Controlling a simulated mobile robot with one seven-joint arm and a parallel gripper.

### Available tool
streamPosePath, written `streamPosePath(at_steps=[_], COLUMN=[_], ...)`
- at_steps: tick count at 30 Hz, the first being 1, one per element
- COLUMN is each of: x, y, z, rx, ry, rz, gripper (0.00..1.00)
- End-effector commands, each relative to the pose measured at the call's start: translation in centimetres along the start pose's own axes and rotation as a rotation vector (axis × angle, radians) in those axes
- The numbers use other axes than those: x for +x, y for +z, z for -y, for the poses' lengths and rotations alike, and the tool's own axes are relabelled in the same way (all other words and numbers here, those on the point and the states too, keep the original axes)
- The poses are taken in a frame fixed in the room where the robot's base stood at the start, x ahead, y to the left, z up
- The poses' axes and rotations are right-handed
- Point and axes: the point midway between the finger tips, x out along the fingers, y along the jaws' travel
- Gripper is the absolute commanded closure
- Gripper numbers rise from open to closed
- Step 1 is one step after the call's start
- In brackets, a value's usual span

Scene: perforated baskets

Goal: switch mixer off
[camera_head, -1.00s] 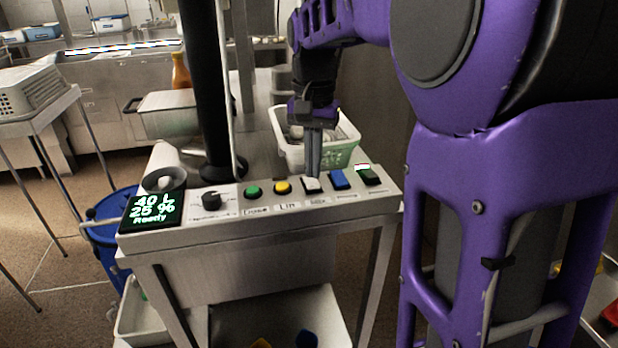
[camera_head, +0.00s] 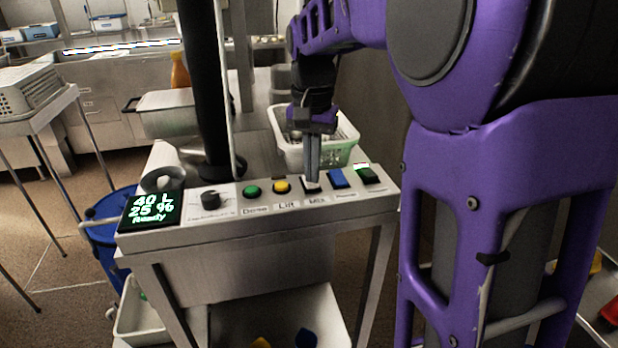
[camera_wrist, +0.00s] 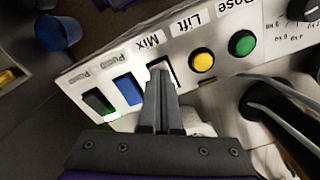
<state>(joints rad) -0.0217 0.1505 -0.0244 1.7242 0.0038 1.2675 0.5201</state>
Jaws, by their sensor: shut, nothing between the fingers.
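A screen (camera_head: 152,208) reads "40 L, 25 %, Ready".
A black knob (camera_head: 210,199) is at the panel's left. A dark vertical post (camera_head: 203,90) rises behind the panel. A white perforated basket (camera_head: 341,150) sits behind my gripper. A blue bucket (camera_head: 103,235) stands to the left.

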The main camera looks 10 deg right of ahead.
Motion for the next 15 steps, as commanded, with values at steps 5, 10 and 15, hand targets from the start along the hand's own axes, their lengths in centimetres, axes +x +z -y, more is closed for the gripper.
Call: streamPosePath(at_steps=[5,10,15], x=[0.29,0.55,0.81], y=[-0.01,-0.01,0.0], z=[0.0,0.01,0.0], rx=[0.0,0.0,0.0], ry=[0.0,0.0,0.0], rz=[0.0,0.0,0.0], gripper=[1.0,1.0,1.0])
